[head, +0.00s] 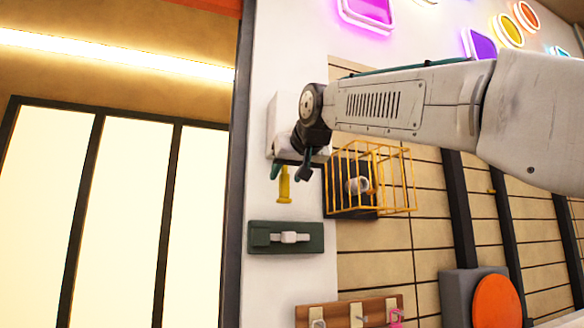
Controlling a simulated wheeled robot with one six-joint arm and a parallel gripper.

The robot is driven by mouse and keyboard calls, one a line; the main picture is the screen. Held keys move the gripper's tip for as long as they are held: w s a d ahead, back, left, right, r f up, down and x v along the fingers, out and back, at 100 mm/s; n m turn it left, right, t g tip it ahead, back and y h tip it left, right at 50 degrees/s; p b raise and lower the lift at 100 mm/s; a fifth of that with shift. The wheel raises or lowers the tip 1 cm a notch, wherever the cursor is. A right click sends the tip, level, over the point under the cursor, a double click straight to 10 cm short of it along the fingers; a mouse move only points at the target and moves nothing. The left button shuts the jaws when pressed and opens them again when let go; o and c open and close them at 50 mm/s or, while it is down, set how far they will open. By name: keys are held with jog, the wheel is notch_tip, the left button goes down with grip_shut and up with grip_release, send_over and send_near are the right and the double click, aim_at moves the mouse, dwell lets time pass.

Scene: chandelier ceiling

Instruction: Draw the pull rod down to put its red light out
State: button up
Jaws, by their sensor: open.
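The yellow pull rod (284,185) hangs upright below a white wall box (275,118) on the white wall strip, with a wider foot at its lower end. My gripper (290,169) is open, with its dark fingers pointing down in front of the box's lower part and the rod's upper end. The fingers cover the top of the rod. I cannot tell whether they touch it or are in front of it. No red light shows on the box, part of which my wrist hides.
A yellow wire basket (408,180) holding a white cup (357,186) is on the wall close to the right. A dark green panel with a white latch (290,237) is below the rod. A wooden hook rack (345,312) and an orange disc (497,302) are lower right.

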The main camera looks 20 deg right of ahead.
jog(key=x, duration=0.4)
jog(key=shift+w+f, duration=0.1)
jog(key=shift+w, duration=0.15)
grip_shut()
